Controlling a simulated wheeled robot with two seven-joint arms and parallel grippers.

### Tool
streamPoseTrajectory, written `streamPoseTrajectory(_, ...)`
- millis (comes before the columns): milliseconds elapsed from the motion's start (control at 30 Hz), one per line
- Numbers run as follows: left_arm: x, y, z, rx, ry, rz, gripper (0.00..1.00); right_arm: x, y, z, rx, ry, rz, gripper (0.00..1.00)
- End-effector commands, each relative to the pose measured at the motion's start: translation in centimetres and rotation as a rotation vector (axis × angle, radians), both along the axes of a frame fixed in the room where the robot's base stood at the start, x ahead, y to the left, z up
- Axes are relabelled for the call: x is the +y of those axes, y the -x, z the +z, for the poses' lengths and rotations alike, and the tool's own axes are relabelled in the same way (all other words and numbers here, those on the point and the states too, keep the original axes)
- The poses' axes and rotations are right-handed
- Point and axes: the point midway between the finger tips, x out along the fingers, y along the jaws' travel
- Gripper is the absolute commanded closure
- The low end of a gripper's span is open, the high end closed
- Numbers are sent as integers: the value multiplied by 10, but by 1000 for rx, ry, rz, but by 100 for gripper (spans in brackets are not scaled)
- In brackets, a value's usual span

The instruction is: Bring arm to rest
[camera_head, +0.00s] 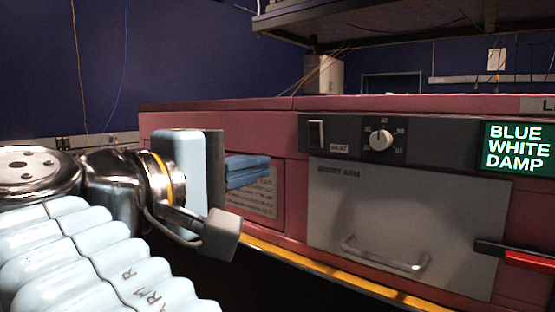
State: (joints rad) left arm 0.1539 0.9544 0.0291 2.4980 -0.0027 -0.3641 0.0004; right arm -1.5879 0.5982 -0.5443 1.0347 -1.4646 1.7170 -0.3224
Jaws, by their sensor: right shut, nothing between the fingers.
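My right arm (95,245) reaches in from the lower left, with a pale blue ribbed sleeve marked "ARM R" and a bare metal wrist with a yellow ring. My right gripper (262,171) has a pale blue and dark body, and its blue fingers are shut together and empty. They point to the right, in front of the red cabinet (220,115). I cannot tell whether they touch it. A grey block on a metal rod hangs beside the wrist. My left gripper is not in view.
The cabinet front has a grey door (400,215) with a bar handle, a dial (381,140) and a green "BLUE WHITE DAMP" sign (517,147). A red and black bar (520,255) juts in at the right edge. A dark shelf (390,25) overhangs the top.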

Motion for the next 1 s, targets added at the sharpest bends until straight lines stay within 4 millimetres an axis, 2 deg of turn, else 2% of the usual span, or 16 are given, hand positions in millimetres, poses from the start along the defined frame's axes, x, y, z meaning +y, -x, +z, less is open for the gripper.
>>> streamPoseTrajectory(200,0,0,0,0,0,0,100,10,14,-2,0,0,0,100)
streamPoseTrajectory(633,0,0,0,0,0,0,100,10,14,-2,0,0,-1,100)
streamPoseTrajectory(833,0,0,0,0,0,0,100,1,2,0,1,-1,-2,100)
streamPoseTrajectory(1000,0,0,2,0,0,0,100,-15,-19,4,0,-1,-4,100)
